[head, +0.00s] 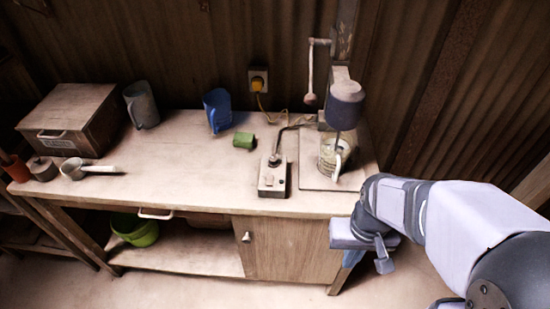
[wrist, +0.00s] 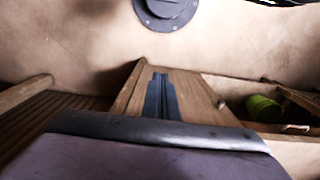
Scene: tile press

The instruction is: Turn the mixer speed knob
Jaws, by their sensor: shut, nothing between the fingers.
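The mixer (head: 346,104) stands at the right end of the bench, its dark head above a clear jar (head: 328,160). A small pale control box (head: 272,180) sits left of it near the front edge. A dark round knob (head: 275,160) shows at the top of the box; its setting is too small to read. My gripper (head: 383,262) is shut and empty, off the bench's front right corner, below the top and well apart from the box. In the wrist view, a grey-purple body with a dark edge fills the bottom; the mixer and knob are not seen there.
A yellow plug (head: 258,82) is on the wall. The middle front is clear.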

